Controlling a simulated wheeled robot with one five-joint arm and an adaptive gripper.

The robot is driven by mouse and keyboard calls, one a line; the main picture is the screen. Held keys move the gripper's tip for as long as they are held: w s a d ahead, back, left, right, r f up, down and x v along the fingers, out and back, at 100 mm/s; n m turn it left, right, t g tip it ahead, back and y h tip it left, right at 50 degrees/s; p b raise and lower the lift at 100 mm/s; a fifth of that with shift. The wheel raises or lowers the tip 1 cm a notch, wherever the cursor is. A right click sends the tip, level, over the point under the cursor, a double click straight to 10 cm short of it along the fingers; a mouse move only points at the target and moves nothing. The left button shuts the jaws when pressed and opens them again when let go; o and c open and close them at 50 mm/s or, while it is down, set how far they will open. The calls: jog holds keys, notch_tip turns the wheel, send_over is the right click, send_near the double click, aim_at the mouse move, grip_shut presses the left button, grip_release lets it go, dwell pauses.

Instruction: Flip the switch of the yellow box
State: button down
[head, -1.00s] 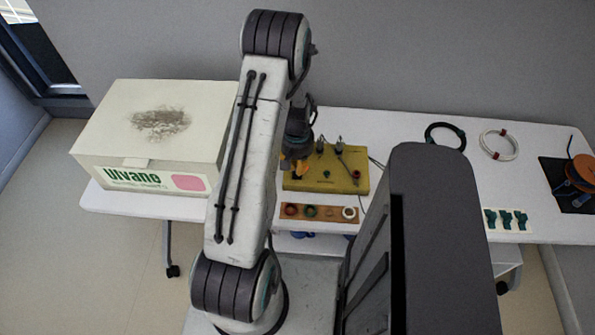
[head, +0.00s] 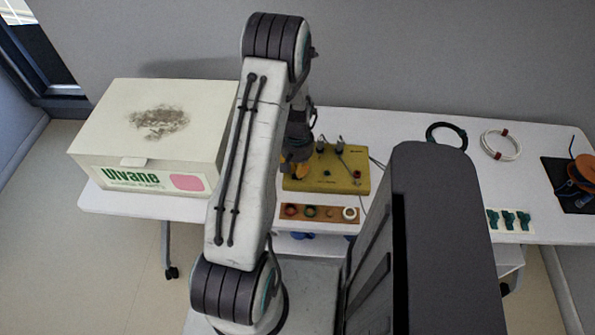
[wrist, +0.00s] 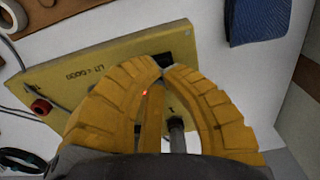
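The yellow box (head: 345,180) lies on the white table in the middle of the head view, with posts and a red knob on its top. In the wrist view the yellow box (wrist: 75,75) carries printed lettering, and a small red light (wrist: 144,93) glows between my fingers. My gripper (head: 303,172) is at the left part of the box. In the wrist view my gripper (wrist: 163,70) has its yellow fingertips together beside a black part (wrist: 181,60) at the box's edge. A grey metal post (wrist: 177,135) shows between the fingers. I cannot tell which part is the switch.
A large cream box (head: 150,125) stands left of my arm. A wooden strip with rings (head: 320,214) lies in front of the yellow box. Cable coils (head: 446,135) and an orange spool (head: 581,170) lie to the right. A blue object (wrist: 258,20) shows in the wrist view.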

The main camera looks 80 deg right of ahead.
jog(key=shift+f+b, duration=0.7)
jog(key=shift+f, duration=0.1)
dwell(0.4)
jog(key=shift+r, duration=0.1)
jog(key=shift+r+p, duration=2)
jog(key=shift+r, duration=1.45)
